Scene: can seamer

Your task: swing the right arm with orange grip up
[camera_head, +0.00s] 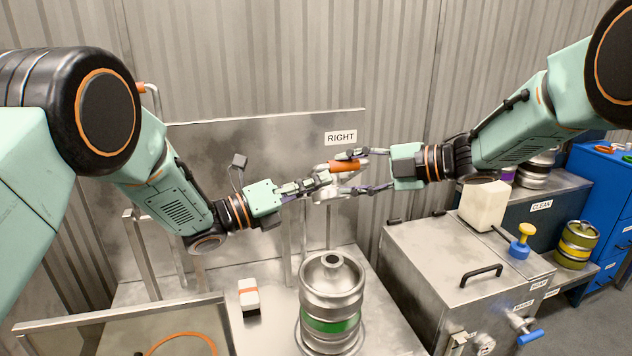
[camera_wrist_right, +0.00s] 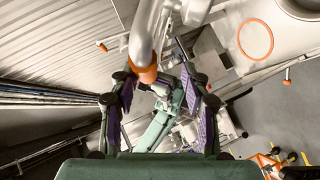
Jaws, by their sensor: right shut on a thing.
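The orange grip (camera_head: 345,165) is on a metal arm just below the RIGHT label (camera_head: 340,138). In the right wrist view the orange grip (camera_wrist_right: 146,75) sits at the end of a thick metal arm (camera_wrist_right: 150,28). My right gripper (camera_head: 362,172) comes from the right and is shut on the orange grip, its fingers above and below it. My left gripper (camera_head: 318,184) points right, its fingertips close to the metal parts left of the grip. The overlap hides whether its fingers are apart or touch anything.
A steel keg with a green band (camera_head: 331,305) stands below the grippers. A white block with an orange stripe (camera_head: 249,296) is left of it. A steel cabinet (camera_head: 455,265) with a black handle stands to the right, carrying a whitish container (camera_head: 484,205). A metal back panel (camera_head: 240,145) stands behind.

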